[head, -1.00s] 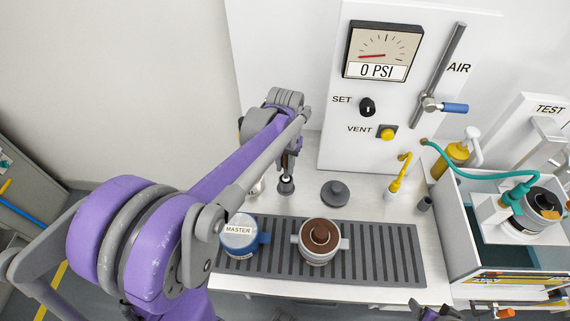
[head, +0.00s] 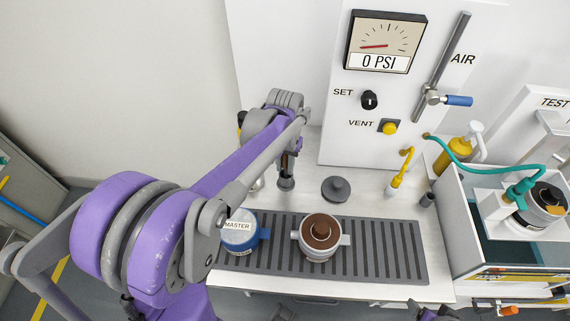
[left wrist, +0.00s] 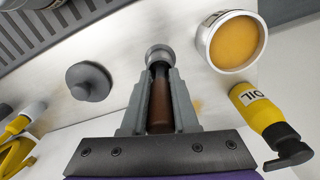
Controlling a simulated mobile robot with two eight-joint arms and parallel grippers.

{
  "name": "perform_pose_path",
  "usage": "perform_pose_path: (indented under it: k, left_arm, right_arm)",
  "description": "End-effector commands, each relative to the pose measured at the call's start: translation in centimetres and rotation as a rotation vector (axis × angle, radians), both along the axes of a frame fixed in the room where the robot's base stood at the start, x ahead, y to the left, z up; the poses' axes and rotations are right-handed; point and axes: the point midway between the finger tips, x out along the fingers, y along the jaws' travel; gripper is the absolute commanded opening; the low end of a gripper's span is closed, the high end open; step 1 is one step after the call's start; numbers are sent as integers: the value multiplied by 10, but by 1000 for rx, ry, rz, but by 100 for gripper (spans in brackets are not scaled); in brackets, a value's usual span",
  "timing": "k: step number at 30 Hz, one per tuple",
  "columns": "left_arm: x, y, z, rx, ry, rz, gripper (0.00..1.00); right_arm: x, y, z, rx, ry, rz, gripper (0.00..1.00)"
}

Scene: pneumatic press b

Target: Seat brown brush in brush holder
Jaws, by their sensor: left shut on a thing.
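My left gripper (head: 286,163) is shut on the brown brush, holding it upright with its tip down. In the left wrist view, the brown brush (left wrist: 160,112) lies between the grey fingers (left wrist: 160,100), its dark neck pointing at the small grey brush holder (left wrist: 159,53). The brush's lower end meets the holder's mouth and looks to be inside it; how deep is hidden. In the head view, the brush holder (head: 286,184) stands on the white bench directly below the gripper.
A tin of orange grease (left wrist: 236,42) and a yellow oil bottle (left wrist: 262,112) stand close to the holder. A grey knobbed disc (head: 336,189) lies to its right. In front, a slotted rack (head: 385,255) carries a blue MASTER pot (head: 239,238) and a brown-topped pot (head: 320,250).

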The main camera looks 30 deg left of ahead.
Motion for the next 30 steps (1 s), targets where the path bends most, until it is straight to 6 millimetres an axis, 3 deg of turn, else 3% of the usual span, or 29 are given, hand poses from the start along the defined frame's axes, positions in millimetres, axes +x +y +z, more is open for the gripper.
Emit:
perform_pose_path:
  k: [2, 3, 9, 20, 30]
  left_arm:
    - [0, 0, -3, 0, 0, 0, 0]
    - [0, 0, -3, 0, 0, 0, 31]
    - [0, 0, -2, 0, 0, 0, 63]
    - [0, 0, 5, 0, 0, 0, 63]
    - [0, 0, 68, 0, -1, 1, 63]
  right_arm:
    - [0, 0, -2, 0, 1, 0, 74]
    - [0, 0, -2, 0, 1, 0, 74]
    - [0, 0, -1, 0, 1, 0, 74]
    - [0, 0, 0, 0, 0, 0, 74]
    - [1, 0, 6, 0, -3, 0, 74]
